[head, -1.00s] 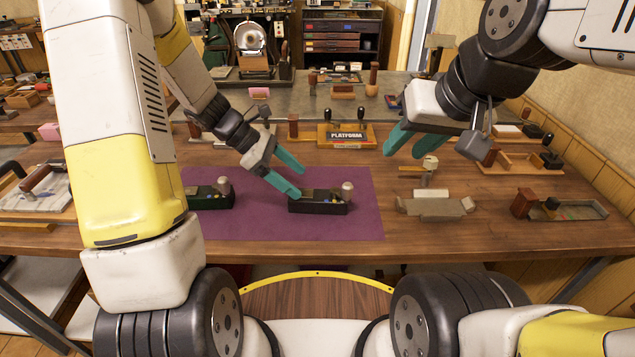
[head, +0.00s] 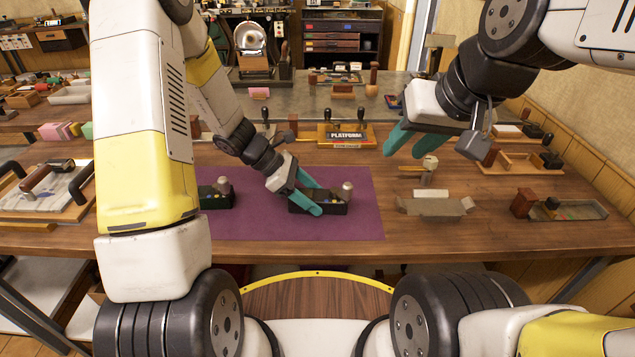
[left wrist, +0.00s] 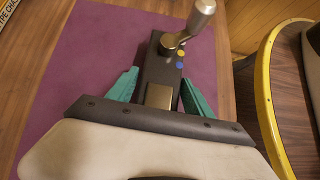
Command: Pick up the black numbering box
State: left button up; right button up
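A black box (head: 338,208) with a round-topped crank and small coloured dots sits on the purple mat (head: 270,228). It also shows in the left wrist view (left wrist: 158,68). My left gripper (head: 320,200) is open over this box, one teal finger on each side. In the left wrist view the fingers (left wrist: 160,78) straddle the box's near end, with a gap showing on each side. My right gripper (head: 403,152) is open and empty above the table's right half.
A grey tray-like block (head: 435,207) stands right of the mat, with a small knobbed stand (head: 430,166) behind it. A yellow PLATFORM block (head: 345,136) stands behind the mat. A tray with a brown block (head: 526,202) lies far right. The mat's front is clear.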

pick_arm(q)
grip_shut()
jog(key=shift+r, duration=0.15)
